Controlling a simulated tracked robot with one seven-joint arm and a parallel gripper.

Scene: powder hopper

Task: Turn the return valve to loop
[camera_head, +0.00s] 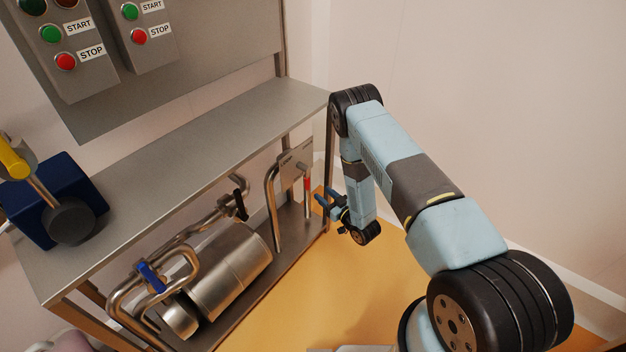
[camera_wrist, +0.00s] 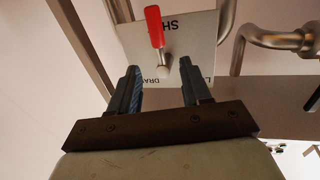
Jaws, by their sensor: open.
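The return valve's label plate (camera_head: 290,172) stands at the far right end of the lower shelf, with a LOOP label at its upper left in the head view. In the wrist view the plate (camera_wrist: 195,50) appears upside down, with the red lever (camera_wrist: 154,27) pointing up at lettering starting "SH", partly hidden. "DRA" lettering lies left of the lever's pivot and an "L" lies right. My gripper (camera_head: 323,204) is open just right of the plate. In the wrist view its fingers (camera_wrist: 158,86) are apart, with nothing between them.
A steel pump body (camera_head: 228,265) with pipes, a blue handle (camera_head: 151,277) and a black handle (camera_head: 240,205) fills the lower shelf. A steel pipe (camera_head: 272,205) rises beside the plate. The steel upper shelf (camera_head: 180,150) overhangs them. The orange floor (camera_head: 290,290) is clear in front.

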